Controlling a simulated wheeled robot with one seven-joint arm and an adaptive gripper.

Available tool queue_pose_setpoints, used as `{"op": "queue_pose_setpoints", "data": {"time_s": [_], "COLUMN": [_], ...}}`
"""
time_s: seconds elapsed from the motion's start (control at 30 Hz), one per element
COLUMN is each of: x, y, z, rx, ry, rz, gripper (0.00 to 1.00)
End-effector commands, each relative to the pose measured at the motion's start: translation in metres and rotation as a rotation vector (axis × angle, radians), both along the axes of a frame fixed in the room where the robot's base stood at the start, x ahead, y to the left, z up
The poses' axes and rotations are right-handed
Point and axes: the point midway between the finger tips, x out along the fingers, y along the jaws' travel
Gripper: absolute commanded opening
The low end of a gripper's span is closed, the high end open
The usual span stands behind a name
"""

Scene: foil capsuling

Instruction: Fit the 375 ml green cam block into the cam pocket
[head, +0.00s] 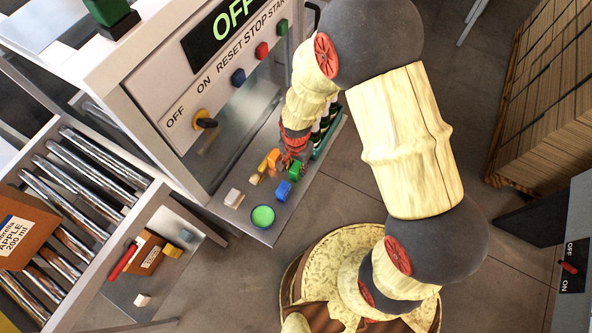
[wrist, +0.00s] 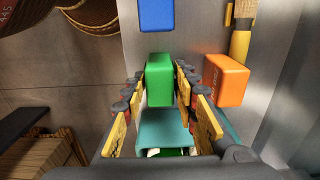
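The green cam block (head: 296,170) lies on the metal shelf in front of the machine, under my gripper (head: 294,150). In the wrist view the green block (wrist: 159,80) is between the two yellow-padded fingers of my gripper (wrist: 160,88). The fingers stand either side of it with what looks like a narrow gap, so the gripper looks open around it. I cannot pick out the cam pocket in either view.
A blue block (head: 283,189), an orange block (head: 274,158), a yellow piece (head: 262,166), a white block (head: 233,197) and a round green-topped piece (head: 262,217) share the shelf. A teal rack (wrist: 165,125) is close to the fingers. The machine panel (head: 215,85) reads OFF.

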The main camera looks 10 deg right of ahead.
Motion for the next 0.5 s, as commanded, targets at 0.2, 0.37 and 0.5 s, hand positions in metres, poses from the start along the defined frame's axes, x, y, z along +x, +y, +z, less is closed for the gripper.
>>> {"op": "queue_pose_setpoints", "data": {"time_s": [0.2,0.37,0.5], "x": [0.0000,0.0000,0.0000], "y": [0.0000,0.0000,0.0000], "z": [0.0000,0.0001,0.0001], "rx": [0.000,0.000,0.000], "ry": [0.000,0.000,0.000], "rz": [0.000,0.000,0.000], "gripper": [0.15,0.06,0.00]}}
